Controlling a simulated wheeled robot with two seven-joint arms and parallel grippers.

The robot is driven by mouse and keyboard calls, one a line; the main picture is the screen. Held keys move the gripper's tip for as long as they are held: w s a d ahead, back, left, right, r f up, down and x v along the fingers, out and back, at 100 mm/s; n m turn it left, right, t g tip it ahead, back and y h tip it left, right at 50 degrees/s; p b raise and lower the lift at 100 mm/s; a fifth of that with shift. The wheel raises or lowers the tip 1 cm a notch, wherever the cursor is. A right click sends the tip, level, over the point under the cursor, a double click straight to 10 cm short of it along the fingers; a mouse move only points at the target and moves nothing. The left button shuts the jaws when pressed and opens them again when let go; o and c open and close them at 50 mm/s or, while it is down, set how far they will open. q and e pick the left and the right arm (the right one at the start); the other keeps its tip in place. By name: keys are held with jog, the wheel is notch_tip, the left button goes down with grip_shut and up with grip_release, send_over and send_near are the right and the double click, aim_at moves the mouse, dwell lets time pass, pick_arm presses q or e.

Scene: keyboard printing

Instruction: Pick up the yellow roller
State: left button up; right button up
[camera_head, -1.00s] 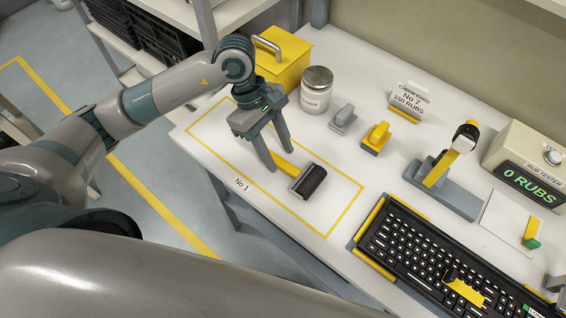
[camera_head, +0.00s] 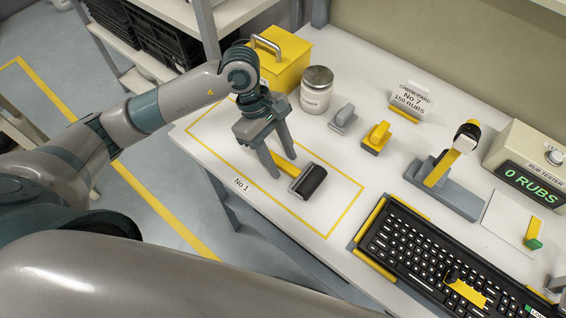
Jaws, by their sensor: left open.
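The yellow roller lies on the white table inside the yellow outlined area marked No 1. Its black drum (camera_head: 311,181) points toward the lower right, and its yellow handle (camera_head: 288,163) runs up to the left. My left gripper (camera_head: 284,167) is open and points down at the handle. Its two fingers appear on either side of the handle; I cannot tell whether they touch it. Part of the handle is hidden behind the gripper. My right gripper is not in view.
A yellow box (camera_head: 284,60) and a lidded jar (camera_head: 317,90) stand behind the gripper. A grey stamp-like block (camera_head: 343,118) and a yellow one (camera_head: 376,137) sit to the right. A black keyboard (camera_head: 430,250) lies at the lower right. The outlined area's lower part is clear.

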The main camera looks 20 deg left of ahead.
aim_at(284, 162)
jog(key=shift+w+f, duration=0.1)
pick_arm(q)
jog(key=shift+c, duration=0.6)
grip_shut()
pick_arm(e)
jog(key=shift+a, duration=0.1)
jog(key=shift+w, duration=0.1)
